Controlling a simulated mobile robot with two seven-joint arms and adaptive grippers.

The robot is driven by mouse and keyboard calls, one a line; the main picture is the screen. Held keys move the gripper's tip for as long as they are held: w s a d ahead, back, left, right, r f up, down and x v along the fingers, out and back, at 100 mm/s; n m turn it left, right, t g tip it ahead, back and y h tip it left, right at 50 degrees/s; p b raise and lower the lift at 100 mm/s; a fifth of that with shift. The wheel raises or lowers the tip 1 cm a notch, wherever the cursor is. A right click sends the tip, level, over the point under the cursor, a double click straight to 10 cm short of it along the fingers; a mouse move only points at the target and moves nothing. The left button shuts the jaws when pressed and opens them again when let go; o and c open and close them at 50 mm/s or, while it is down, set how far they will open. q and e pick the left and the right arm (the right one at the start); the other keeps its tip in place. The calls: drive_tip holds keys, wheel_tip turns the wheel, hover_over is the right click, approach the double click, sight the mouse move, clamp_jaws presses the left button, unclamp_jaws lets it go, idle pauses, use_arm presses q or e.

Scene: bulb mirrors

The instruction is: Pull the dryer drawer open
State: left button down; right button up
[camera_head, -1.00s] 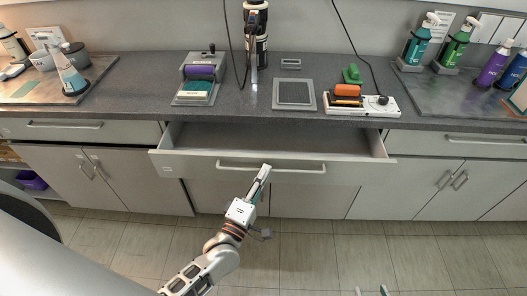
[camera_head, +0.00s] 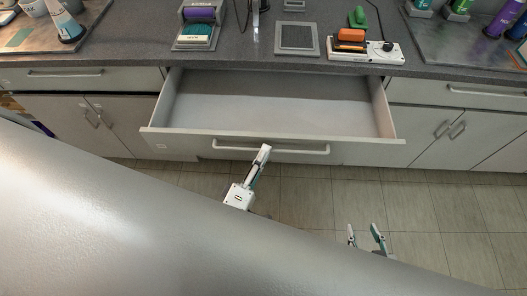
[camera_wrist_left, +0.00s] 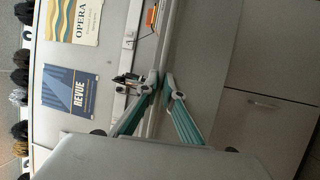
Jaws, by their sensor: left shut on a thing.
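The dryer drawer (camera_head: 270,100) is a wide grey drawer under the counter, pulled well out in the head view. Its inside looks empty. Its long bar handle (camera_head: 295,151) runs along the drawer front. My left gripper (camera_head: 265,149) is shut on the handle, left of the front's middle. In the left wrist view the teal-padded fingers of this gripper (camera_wrist_left: 167,84) meet around the bar handle (camera_wrist_left: 176,42). My right gripper (camera_head: 364,234) is low at the right, below the drawer, with its fingers apart and empty.
The counter (camera_head: 245,48) above carries a purple-roller device (camera_head: 199,14), a grey framed panel (camera_head: 297,38) and a white power strip (camera_head: 372,53). Closed drawers and cupboards flank the open drawer. The floor (camera_head: 430,200) in front is clear. My large grey body part hides the lower left.

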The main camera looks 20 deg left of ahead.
use_arm(q)
drive_tip(key=c, duration=2.5)
unclamp_jaws()
drive_tip(key=v, duration=1.2)
drive_tip(key=shift+f, duration=0.1)
drive_tip(key=w+a+f+m+g, duration=0.1)
drive_tip(key=f+m+g, duration=0.2)
drive_tip(key=m, duration=0.3)
drive_tip(key=w+a+f+m+g, duration=0.1)
drive_tip(key=a+f+m+g, duration=0.1)
drive_tip(key=m, duration=0.5)
drive_tip(key=w+a+f+m+g, duration=0.1)
drive_tip(key=a+f+m+g, duration=0.1)
drive_tip(key=f+m+g, duration=0.2)
drive_tip(key=shift+w+a+f+m, duration=0.15)
drive_tip(key=shift+f+m, duration=0.25)
drive_tip(key=shift+m, duration=0.4)
drive_tip(key=shift+w+a+f+m, duration=0.15)
drive_tip(key=shift+f+m, duration=0.3)
drive_tip(key=shift+m, duration=0.35)
